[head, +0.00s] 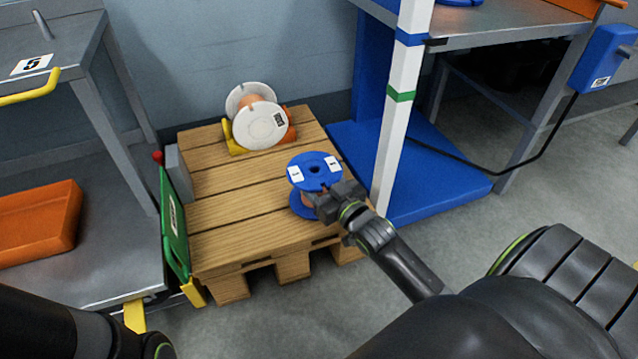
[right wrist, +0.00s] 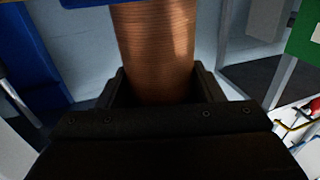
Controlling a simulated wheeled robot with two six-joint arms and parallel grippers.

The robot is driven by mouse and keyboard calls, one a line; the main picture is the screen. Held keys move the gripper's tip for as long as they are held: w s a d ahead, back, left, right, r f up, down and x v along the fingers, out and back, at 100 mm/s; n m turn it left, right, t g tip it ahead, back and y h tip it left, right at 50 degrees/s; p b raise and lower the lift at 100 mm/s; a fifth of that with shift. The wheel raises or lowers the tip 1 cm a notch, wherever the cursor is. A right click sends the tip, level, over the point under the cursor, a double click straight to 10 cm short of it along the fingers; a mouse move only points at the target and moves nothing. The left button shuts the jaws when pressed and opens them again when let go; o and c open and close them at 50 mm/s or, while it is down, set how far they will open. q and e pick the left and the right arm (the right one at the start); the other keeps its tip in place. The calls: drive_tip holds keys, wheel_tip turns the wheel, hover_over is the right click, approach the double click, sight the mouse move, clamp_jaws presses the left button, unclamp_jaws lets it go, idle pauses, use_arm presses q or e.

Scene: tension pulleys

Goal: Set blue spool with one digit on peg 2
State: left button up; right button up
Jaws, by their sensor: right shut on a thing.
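A blue spool (head: 315,170) with copper-coloured winding stands upright at the right front part of the wooden pallet in the head view. Two white labels are on its top flange; their print is too small to read. My right gripper (head: 328,202) is shut on the spool's winding from the right front. In the right wrist view the copper winding (right wrist: 155,50) fills the space between the jaws. I cannot tell whether the spool touches the pallet. Part of my left arm shows at the lower left of the head view; its gripper is out of view. No peg marked 2 is visible.
The wooden pallet (head: 235,215) holds a white spool (head: 260,125) in a yellow and orange cradle. A green panel (head: 173,225) stands at its left edge. A white post (head: 397,110) rises to the right. A grey bench with label 5 (head: 32,65) and orange bin (head: 38,222) are left.

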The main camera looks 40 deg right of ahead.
drive_tip(key=shift+r, duration=0.1)
drive_tip(key=shift+f, duration=0.2)
drive_tip(key=o, duration=1.4)
drive_tip(key=shift+c, duration=0.2)
drive_tip(key=shift+f, duration=0.1)
